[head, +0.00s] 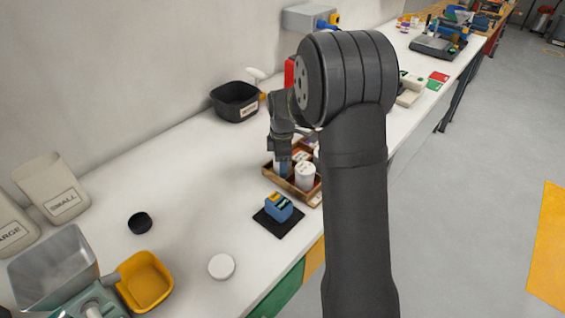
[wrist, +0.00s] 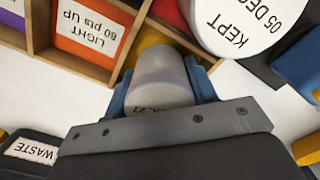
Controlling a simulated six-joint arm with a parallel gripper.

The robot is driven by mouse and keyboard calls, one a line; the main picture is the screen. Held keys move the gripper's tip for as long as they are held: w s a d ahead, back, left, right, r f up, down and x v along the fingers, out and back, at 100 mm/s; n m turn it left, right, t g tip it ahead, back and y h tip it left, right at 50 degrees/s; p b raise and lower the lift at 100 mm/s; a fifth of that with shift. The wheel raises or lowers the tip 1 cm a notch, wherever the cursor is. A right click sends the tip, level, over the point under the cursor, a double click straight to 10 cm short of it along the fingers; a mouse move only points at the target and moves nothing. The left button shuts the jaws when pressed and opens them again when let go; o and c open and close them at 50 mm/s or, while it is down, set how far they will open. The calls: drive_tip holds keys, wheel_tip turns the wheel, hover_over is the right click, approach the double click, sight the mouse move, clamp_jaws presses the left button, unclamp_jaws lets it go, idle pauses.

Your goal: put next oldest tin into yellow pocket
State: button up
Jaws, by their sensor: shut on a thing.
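My gripper (wrist: 163,88) is shut on a pale grey-white tin (wrist: 162,75), whose label is mostly cut off by the jaw. In the wrist view the tin is at the wooden tray (wrist: 72,67), with a strip of yellow (wrist: 148,38) behind it, which looks like the yellow pocket. I cannot tell whether the tin's base is inside that pocket. A white tin labelled KEPT 05 DEC (wrist: 240,22) is beside it; a white tin (head: 304,176) also shows in the head view. There my gripper (head: 283,166) is low over the tray (head: 290,190).
A black WASTE bin (head: 235,102) stands behind the tray. A blue block (head: 279,208) sits on a black mat in front. A white disc (head: 221,267) and yellow bowl (head: 146,282) lie nearer.

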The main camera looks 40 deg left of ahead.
drive_tip(key=o, duration=0.8)
drive_tip(key=shift+f, duration=0.1)
wheel_tip(320, 180, up, 12)
drive_tip(key=shift+r, duration=0.2)
wheel_tip(320, 180, down, 12)
drive_tip(key=shift+f, duration=0.2)
wheel_tip(320, 180, up, 2)
drive_tip(key=shift+r, duration=1)
